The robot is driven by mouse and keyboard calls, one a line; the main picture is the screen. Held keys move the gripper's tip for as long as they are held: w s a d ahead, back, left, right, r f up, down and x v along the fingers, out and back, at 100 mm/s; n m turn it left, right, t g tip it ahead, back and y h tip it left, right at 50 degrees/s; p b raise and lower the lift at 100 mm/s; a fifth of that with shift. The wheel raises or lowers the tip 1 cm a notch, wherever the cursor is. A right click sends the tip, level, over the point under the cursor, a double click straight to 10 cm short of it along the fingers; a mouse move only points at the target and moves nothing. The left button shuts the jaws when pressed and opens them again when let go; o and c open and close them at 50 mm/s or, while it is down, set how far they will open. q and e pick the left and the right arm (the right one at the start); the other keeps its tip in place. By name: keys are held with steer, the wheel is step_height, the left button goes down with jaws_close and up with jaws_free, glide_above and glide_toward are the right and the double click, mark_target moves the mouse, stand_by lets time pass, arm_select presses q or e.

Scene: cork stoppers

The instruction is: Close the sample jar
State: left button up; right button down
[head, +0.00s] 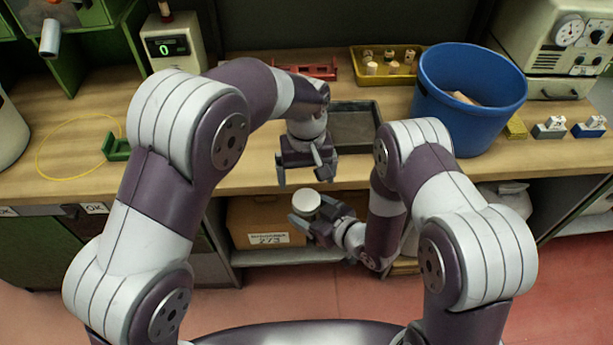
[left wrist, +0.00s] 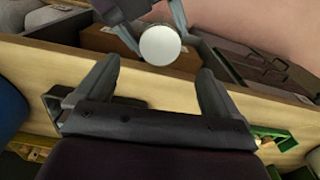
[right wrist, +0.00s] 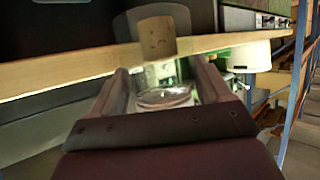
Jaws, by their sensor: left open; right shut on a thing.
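My right gripper (head: 318,217) is shut on the clear glass sample jar (right wrist: 165,95), below the table's front edge in the head view. In the right wrist view, a tan cork stopper (right wrist: 157,38) shows past the jar, in line with it. A pale round top (head: 306,200) shows at the right gripper in the head view, and as a white disc in the left wrist view (left wrist: 160,45).
A yellow tray (head: 350,66) with several corks stands at the table's back, left of a blue bin (head: 419,104). A dark shallow tray (head: 376,125) lies behind the grippers. A cardboard box (head: 243,222) sits on the shelf below. Table space is free at front left.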

steer(key=shift+d, duration=0.1)
steer(key=shift+w, duration=0.1)
arm_select(q)
steer(key=s+a+r+n, duration=0.1)
steer(key=a+r+n, duration=0.15)
steer(key=a, duration=0.55)
steer(key=s+a+r+n, duration=0.1)
steer(key=s+a+r, duration=0.15)
steer(key=a, duration=0.55)
arm_select(e)
steer(key=shift+s+a, duration=0.2)
steer(key=shift+a, duration=0.05)
steer(key=shift+d, duration=0.2)
steer(key=shift+w, duration=0.15)
arm_select(q)
steer(key=s+a+f+m, duration=0.2)
steer(key=s, duration=0.3)
steer(key=s+a+f+m+t, duration=0.1)
steer(key=s+a+f+m, duration=0.1)
steer(key=s, duration=0.4)
steer(key=shift+a, duration=0.85)
arm_select(e)
steer(key=shift+a, duration=0.1)
